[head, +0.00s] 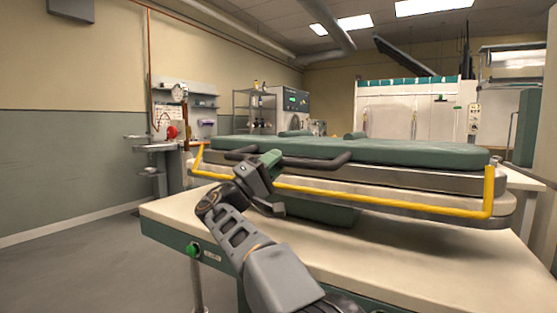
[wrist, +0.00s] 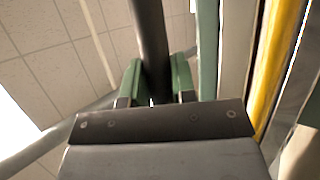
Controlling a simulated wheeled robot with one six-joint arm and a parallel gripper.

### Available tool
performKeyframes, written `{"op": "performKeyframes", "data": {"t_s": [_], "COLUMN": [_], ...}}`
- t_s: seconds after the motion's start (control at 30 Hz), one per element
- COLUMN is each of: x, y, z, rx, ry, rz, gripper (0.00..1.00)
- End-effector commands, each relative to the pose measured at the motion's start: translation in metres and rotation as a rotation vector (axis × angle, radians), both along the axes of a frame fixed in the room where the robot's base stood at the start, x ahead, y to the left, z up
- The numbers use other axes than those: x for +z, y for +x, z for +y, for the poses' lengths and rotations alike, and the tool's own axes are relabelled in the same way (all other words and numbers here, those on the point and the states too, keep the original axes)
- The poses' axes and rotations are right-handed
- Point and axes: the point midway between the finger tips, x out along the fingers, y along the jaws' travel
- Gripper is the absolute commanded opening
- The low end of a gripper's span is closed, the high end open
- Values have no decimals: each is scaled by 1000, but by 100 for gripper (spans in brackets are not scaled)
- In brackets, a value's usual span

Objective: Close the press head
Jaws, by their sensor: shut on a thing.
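The press head (head: 400,153) is a long green-topped slab lying nearly level above the cream table in the head view. A dark bar handle (head: 318,162) runs along its front. My gripper (head: 268,160) is at the left part of this handle. In the wrist view, the green fingers of my gripper (wrist: 155,85) sit on both sides of the dark handle bar (wrist: 150,40), shut on it. A metal plate (head: 400,187) lies under the green top.
A yellow guard rail (head: 390,202) runs along the front of the press, close below my gripper. The cream table (head: 400,255) has a green button (head: 193,249) on its front. Shelves and a sink stand at the back left. The floor at left is clear.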

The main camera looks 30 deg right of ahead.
Motion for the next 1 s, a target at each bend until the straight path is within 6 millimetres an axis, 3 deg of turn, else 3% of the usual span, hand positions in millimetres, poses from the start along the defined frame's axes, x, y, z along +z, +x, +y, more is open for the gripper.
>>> {"op": "performKeyframes", "data": {"t_s": [0.03,0.2,0.23,0.5,0.83,1.0], "x": [-12,-13,-13,-11,-8,-17], "y": [3,4,5,5,4,2], "z": [-2,1,1,5,7,22], "rx": [-9,-2,-1,9,10,11], "ry": [16,16,16,13,11,10], "rz": [17,18,19,18,13,15], "gripper": [0,0,26,50,50,50]}}
